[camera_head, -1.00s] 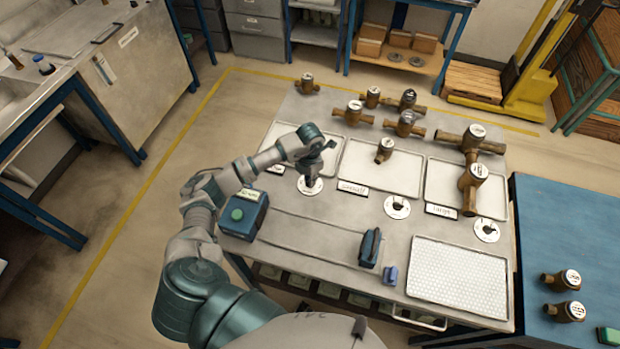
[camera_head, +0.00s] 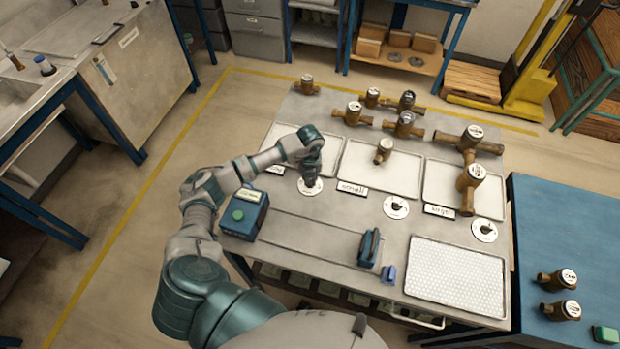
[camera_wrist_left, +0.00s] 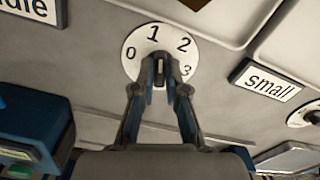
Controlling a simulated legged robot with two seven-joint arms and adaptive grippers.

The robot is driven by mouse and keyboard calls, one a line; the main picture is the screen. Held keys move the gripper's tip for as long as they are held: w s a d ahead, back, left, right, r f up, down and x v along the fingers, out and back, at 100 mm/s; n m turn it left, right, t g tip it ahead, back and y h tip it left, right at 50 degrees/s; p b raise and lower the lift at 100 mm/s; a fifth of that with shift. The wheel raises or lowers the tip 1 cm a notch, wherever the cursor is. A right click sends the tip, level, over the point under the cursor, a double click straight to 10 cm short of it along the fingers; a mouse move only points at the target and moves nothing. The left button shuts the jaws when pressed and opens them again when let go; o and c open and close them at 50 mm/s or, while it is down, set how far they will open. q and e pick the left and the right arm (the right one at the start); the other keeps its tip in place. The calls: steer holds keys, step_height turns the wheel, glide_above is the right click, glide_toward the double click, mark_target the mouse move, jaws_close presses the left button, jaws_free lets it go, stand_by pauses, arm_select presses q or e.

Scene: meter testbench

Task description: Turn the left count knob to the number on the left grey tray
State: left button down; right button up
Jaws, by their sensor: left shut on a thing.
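The left count knob (camera_wrist_left: 160,72) sits on a round white dial (camera_wrist_left: 133,52) with 0, 1, 2 and 3 visible; the lower part is hidden by the gripper. My left gripper (camera_wrist_left: 160,78) is shut on the knob from above, one finger on each side. In the head view my left gripper (camera_head: 311,172) stands over the left dial (camera_head: 310,187). The exact pointer direction is hard to tell. The left grey tray (camera_head: 277,137) lies behind it, partly covered by my arm; I see no number on it. My right gripper is not in view.
The middle dial (camera_head: 396,207) and right dial (camera_head: 484,230) stand along the bench. Brass meters stand on the middle tray (camera_head: 350,178), right tray (camera_head: 438,190) and behind. A blue box with green button (camera_head: 244,214) is left of the gripper.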

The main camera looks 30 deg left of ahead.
mark_target(310, 180)
arm_select(q)
steer(key=shift+f+n, duration=0.1)
steer(key=shift+n, duration=0.9)
steer(key=c, duration=1.2)
jaws_free()
steer(key=shift+w+a, duration=0.1)
step_height(310, 180, up, 12)
steer(key=shift+f, duration=0.15)
